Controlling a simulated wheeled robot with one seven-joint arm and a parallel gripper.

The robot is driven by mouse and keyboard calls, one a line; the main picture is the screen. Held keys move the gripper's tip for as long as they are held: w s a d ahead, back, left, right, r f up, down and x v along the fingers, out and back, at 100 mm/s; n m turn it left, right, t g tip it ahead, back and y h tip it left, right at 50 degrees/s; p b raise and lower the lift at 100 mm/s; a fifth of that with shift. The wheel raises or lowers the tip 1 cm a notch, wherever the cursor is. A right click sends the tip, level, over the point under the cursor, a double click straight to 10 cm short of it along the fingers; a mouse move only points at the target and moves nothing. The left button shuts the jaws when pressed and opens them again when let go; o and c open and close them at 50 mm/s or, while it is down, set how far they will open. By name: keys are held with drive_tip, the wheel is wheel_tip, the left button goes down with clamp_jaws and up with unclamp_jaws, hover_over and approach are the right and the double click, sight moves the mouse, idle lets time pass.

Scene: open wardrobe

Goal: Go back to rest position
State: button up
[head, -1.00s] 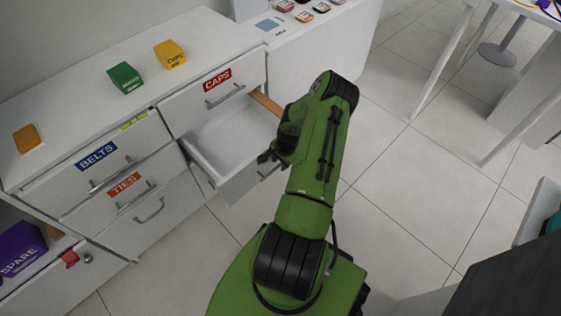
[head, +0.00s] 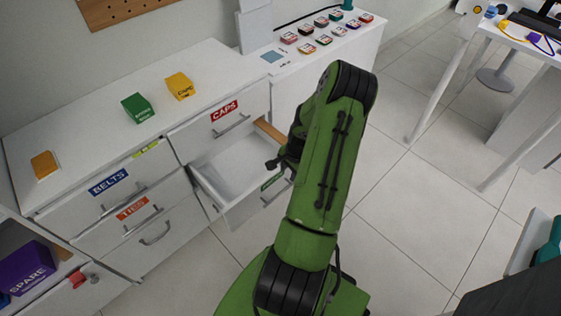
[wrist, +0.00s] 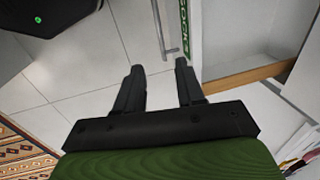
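My green arm stands in front of the white drawer unit in the head view. My gripper (head: 276,164) is beside the open drawer (head: 236,213), near its right side, and the arm partly hides it. In the wrist view, my gripper (wrist: 159,82) has its two black fingers apart with nothing between them. The floor shows between the fingertips. The open drawer's front edge with a green label (wrist: 185,28) is just beyond the right finger. The drawer looks empty in the part that shows.
A green box (head: 138,107), a yellow box (head: 180,86) and an orange box (head: 44,165) sit on the unit's top. A purple SPARE box (head: 27,268) is in a cubby at lower left. A table (head: 507,50) stands at upper right.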

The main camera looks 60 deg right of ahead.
drive_tip(key=w+a+r+n+h+p, duration=0.1)
drive_tip(key=w+a+r+n+p, duration=0.15)
drive_tip(key=a+r, duration=0.45)
drive_tip(key=w+a+r+n+p, duration=0.1)
drive_tip(key=w+a+r+n, duration=0.2)
drive_tip(key=r, duration=0.7)
drive_tip(key=w+a+r+n+h+p, duration=0.15)
drive_tip(key=a+r+n, duration=0.25)
drive_tip(key=r, duration=0.5)
drive_tip(key=s+a+r+n+t+y+p, duration=0.1)
drive_tip(key=s+a+r+n+p, duration=0.1)
drive_tip(key=s+a+r+n, duration=0.3)
drive_tip(key=s+a+r+n+t+y+p, duration=0.2)
drive_tip(key=s+a+r+n, duration=0.4)
drive_tip(key=a+r, duration=0.6)
drive_tip(key=s+a, duration=0.1)
drive_tip(key=a, duration=0.2)
drive_tip(key=shift+s+a, duration=0.2)
drive_tip(key=shift+a, duration=0.05)
